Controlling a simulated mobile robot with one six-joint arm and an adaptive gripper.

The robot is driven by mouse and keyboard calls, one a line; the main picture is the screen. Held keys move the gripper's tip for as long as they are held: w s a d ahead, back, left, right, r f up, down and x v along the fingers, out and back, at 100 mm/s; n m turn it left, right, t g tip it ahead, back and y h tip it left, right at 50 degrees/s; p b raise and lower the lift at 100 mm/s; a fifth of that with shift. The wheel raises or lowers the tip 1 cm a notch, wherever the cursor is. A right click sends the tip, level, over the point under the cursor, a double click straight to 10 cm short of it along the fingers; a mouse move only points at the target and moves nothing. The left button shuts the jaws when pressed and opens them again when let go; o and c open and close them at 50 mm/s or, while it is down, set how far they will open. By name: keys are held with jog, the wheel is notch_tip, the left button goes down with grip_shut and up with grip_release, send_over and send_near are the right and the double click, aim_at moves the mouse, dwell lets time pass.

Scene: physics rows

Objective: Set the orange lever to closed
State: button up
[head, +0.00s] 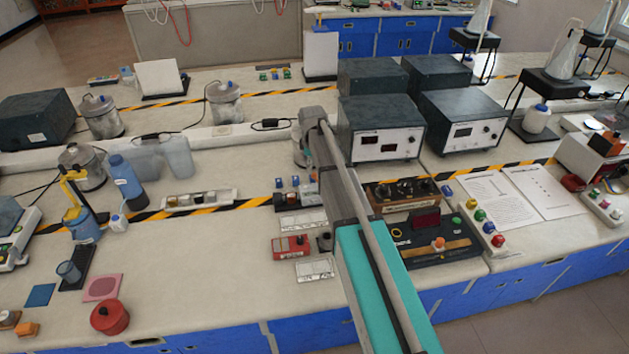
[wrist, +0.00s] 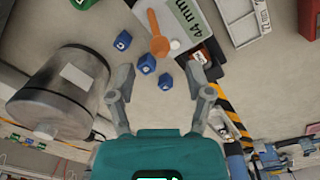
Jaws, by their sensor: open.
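An orange lever-like piece (wrist: 158,38), with a narrow arm and a rounded end, shows at the top middle of the wrist view, beside a white round piece (wrist: 175,45). I cannot tell its setting or make out its markings. My gripper (wrist: 163,97) is open and empty, its two fingers spread below the orange piece in the picture, apart from it. In the head view my arm reaches over the bench and covers much of that spot; the orange lever is not clearly seen there.
Blue lettered cubes (wrist: 147,64) lie near the fingers. A metal canister (wrist: 65,92) stands left, and a "44 mm" card (wrist: 193,18) lies right. In the head view, dark instrument boxes (head: 381,125) stand right of my arm, and a black panel (head: 428,241) lies in front.

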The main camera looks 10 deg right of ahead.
aim_at(314, 175)
jog(key=shift+w+f+b, duration=0.1)
jog(key=shift+f+b, duration=2.25)
jog(key=shift+f, duration=0.25)
jog(key=shift+d, duration=0.15)
grip_shut()
